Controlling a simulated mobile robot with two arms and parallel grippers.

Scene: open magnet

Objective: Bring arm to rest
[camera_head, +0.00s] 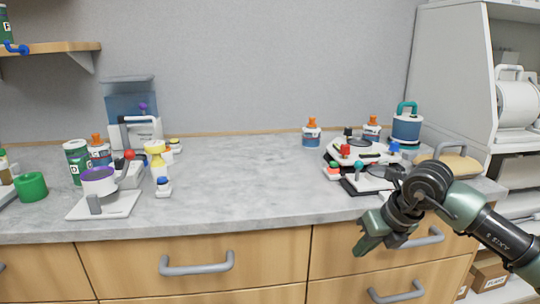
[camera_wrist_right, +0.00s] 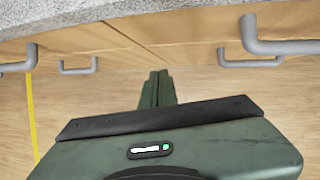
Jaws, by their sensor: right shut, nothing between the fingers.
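My right arm comes in from the right in the head view. Its gripper (camera_head: 368,243) hangs in front of the drawers, below the counter's front edge, with the fingers pointing down and left. In the right wrist view the gripper (camera_wrist_right: 158,78) has its two fingers together with nothing between them. It touches no object that I can see. My left gripper is in neither view. On the counter, a white device (camera_head: 362,153) with coloured knobs stands behind my right arm, partly hidden by it.
The grey counter (camera_head: 240,185) is clear in the middle. Drawer handles (camera_head: 197,264) stick out below it, one (camera_head: 424,238) close to my right gripper. Bottles, a purple-rimmed cup (camera_head: 98,181) and a green ring (camera_head: 31,187) stand at the left. White shelving (camera_head: 450,60) is at the right.

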